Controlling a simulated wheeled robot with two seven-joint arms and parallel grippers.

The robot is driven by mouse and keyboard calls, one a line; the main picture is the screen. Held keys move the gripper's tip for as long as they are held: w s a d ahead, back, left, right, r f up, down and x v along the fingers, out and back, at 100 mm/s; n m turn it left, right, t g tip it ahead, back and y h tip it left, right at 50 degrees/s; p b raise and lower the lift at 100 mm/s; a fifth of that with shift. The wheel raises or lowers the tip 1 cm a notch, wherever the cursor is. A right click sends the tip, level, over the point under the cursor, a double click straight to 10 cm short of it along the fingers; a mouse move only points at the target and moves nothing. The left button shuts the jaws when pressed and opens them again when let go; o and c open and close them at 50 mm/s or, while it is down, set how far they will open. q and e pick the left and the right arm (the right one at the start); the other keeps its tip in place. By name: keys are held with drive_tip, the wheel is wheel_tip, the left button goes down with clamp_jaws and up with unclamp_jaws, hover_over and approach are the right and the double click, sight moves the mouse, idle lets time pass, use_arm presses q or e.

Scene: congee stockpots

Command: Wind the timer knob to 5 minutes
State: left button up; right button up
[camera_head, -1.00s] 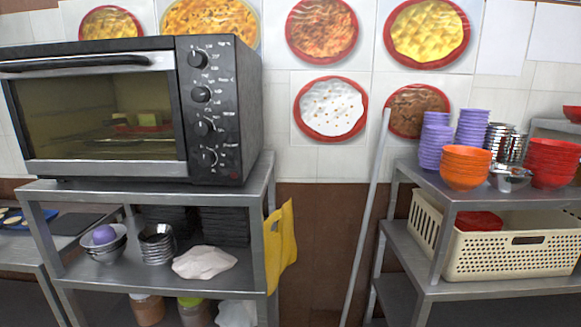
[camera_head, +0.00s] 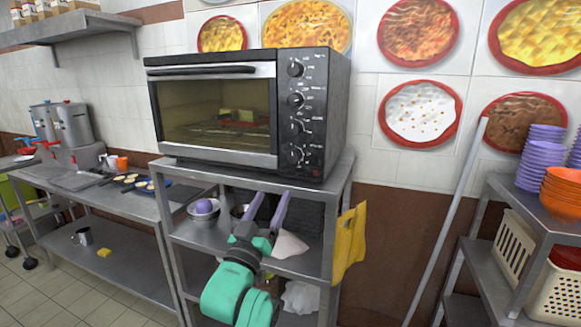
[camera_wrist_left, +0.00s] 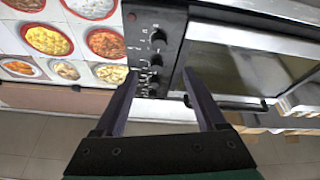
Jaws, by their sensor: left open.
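The black oven (camera_head: 215,110) stands on a metal rack, its door shut. Its control panel carries a column of knobs: the top knob (camera_head: 296,69), second knob (camera_head: 295,100), third knob (camera_head: 296,127) and bottom knob (camera_head: 296,154). The labels are too small to read, so I cannot tell which is the timer. My left gripper (camera_head: 270,197) is open and empty, below and in front of the oven, its fingers pointing up. In the left wrist view, the knob panel (camera_wrist_left: 140,50) shows beyond and between the open fingers (camera_wrist_left: 160,78). My right gripper is not in view.
The rack's top shelf edge (camera_head: 250,179) lies just below the oven. A yellow cloth (camera_head: 349,245) hangs on its right side. Bowls (camera_head: 204,212) stand on the lower shelf behind my arm. The space in front of the panel looks clear.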

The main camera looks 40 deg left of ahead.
sight(292, 158)
use_arm(q)
drive_tip(key=p+x, duration=0.4)
drive_tip(key=x, duration=0.9)
drive_tip(key=shift+w+p, duration=0.35)
drive_tip(key=shift+p, duration=0.05)
drive_tip(key=shift+w+a, duration=0.2)
drive_tip(key=shift+w, duration=0.2)
clamp_jaws()
